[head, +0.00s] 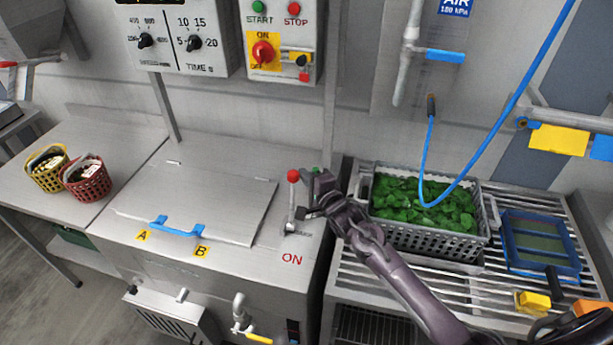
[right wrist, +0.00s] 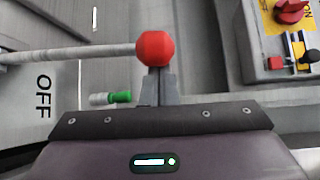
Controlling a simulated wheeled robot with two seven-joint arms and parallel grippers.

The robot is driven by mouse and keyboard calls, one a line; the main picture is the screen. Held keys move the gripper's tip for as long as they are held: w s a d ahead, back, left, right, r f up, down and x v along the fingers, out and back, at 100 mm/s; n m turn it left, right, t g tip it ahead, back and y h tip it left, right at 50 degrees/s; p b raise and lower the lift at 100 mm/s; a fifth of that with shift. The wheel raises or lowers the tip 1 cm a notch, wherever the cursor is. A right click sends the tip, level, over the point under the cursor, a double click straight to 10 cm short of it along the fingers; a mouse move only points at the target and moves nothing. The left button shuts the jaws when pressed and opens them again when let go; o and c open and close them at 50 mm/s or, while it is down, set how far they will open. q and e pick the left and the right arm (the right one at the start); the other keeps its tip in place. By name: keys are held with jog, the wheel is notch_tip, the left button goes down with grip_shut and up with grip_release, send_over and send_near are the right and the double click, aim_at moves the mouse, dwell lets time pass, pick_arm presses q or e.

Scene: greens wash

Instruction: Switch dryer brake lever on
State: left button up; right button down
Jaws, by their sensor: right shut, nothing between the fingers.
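The dryer brake lever has a red ball knob (head: 293,175) on a grey rod, standing roughly upright from its base on the dryer's steel top. A red "ON" label (head: 292,258) is on the near side of the base. My right gripper (head: 306,207) is shut and empty, just right of the lever. In the right wrist view, the shut fingertips (right wrist: 159,85) are right by the red knob (right wrist: 155,48); I cannot tell if they touch. The rod runs left from the knob, and an "OFF" label (right wrist: 42,97) shows. My left gripper is out of view.
A grey crate of greens (head: 425,205) stands on the slatted rack to the right, beside a blue-framed tray (head: 540,243). The dryer lid (head: 205,200) with a blue handle lies left of the lever. A control box (head: 280,40) is on the wall behind.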

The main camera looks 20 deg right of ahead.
jog(key=shift+s+a, duration=0.2)
jog(key=shift+s, duration=0.1)
jog(key=shift+a+t, duration=0.1)
jog(key=shift+t, duration=0.2)
jog(key=s+a+n+t+y+b, duration=0.3)
jog(key=s+a+n+b, duration=0.3)
jog(key=s+b, duration=0.3)
jog(key=shift+s+f+n+t, duration=0.15)
jog(key=shift+f+n+t, duration=0.3)
jog(key=shift+t, duration=0.45)
jog(key=shift+a, duration=0.1)
